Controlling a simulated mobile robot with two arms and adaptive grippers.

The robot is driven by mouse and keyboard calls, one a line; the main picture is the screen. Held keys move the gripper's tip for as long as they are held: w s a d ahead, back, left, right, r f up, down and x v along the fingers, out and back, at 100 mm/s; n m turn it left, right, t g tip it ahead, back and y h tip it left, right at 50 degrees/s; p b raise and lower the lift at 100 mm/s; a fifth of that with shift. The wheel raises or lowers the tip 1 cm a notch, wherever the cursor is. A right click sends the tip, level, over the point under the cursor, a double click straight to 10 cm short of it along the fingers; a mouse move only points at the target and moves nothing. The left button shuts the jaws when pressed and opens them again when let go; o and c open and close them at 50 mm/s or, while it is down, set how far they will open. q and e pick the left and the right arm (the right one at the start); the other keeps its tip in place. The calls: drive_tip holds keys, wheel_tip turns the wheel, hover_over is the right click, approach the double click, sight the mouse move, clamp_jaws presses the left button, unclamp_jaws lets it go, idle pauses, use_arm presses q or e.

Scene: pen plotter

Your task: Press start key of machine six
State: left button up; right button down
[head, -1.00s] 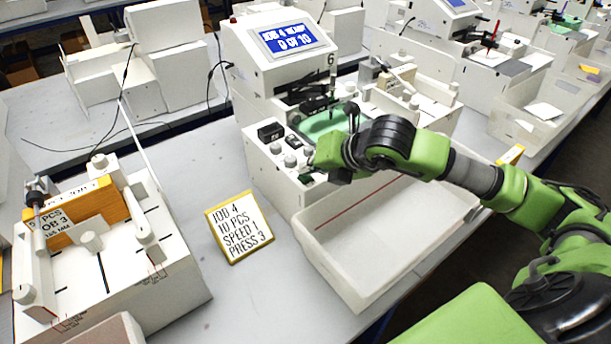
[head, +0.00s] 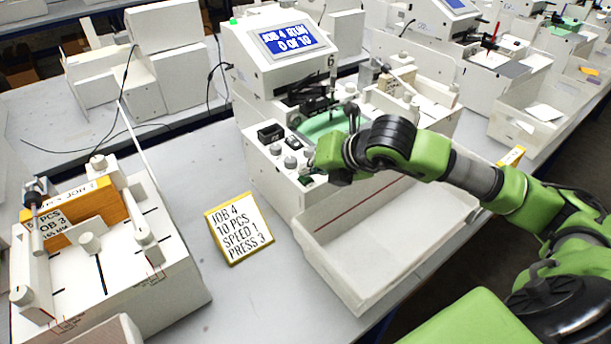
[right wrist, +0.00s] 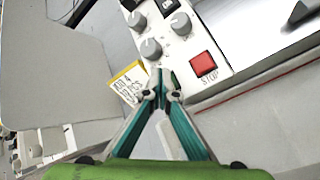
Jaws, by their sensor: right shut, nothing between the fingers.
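Machine six (head: 290,75) is a white plotter marked 6, with a blue screen (head: 286,41) reading "JOB 4 RUN 0 of 10" and a lit green lamp (head: 233,21). My right gripper (head: 313,178) is shut and empty, its tips at the front of the control panel. In the right wrist view, the closed tips (right wrist: 163,92) are at the panel edge beside a sliver of the green start key (right wrist: 174,80), mostly hidden by the fingers. I cannot tell whether they touch it. The red STOP key (right wrist: 203,64) is to the right. My left gripper is not in view.
Grey knobs (head: 290,161) sit on the panel close to my gripper. A white bin (head: 350,290) is in front of the machine. A job card (head: 239,228) reading "JOB 4, 10 PCS, SPEED 1, PRESS 3" lies on the table, left of the bin. A white fixture (head: 150,290) stands at left.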

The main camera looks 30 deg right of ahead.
sight(308, 178)
drive_tip(key=shift+r, duration=0.7)
drive_tip(key=shift+r+p, duration=1.3)
drive_tip(key=shift+r, duration=1.2)
